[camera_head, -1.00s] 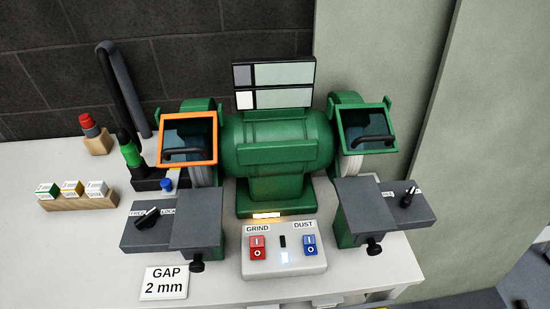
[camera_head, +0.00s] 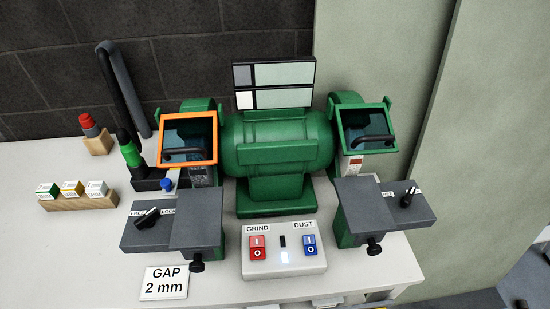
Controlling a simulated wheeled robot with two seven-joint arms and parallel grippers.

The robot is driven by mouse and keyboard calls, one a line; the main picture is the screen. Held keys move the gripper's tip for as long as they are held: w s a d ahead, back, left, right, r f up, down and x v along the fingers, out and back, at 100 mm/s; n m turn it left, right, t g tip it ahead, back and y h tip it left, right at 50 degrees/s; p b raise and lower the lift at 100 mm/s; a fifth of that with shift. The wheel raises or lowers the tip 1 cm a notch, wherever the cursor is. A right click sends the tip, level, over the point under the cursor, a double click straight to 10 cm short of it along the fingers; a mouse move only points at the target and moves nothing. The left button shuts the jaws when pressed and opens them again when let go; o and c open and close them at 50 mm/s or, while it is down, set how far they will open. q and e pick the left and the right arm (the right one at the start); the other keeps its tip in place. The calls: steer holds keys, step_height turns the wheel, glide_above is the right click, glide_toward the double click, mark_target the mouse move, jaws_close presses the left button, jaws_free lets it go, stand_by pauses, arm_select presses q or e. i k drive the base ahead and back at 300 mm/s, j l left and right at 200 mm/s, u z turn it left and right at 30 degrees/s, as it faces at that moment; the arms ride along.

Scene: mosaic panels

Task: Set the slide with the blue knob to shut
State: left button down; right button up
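The small blue knob (camera_head: 167,184) shows beside the left wheel guard of the green bench grinder (camera_head: 277,145), just right of a black block. The slide it belongs to is mostly hidden behind the guard and the left tool rest, and I cannot tell whether it is open or shut. Neither of my grippers is in view.
A control box (camera_head: 290,262) with GRIND and DUST switches stands in front. Grey tool rests flank it, left (camera_head: 195,225) and right (camera_head: 385,205).

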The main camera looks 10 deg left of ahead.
mark_target(170, 184)
steer(key=u, duration=1.25)
steer(key=k+j+z, duration=0.1)
steer(key=j+z, duration=0.15)
steer(key=j, duration=0.25)
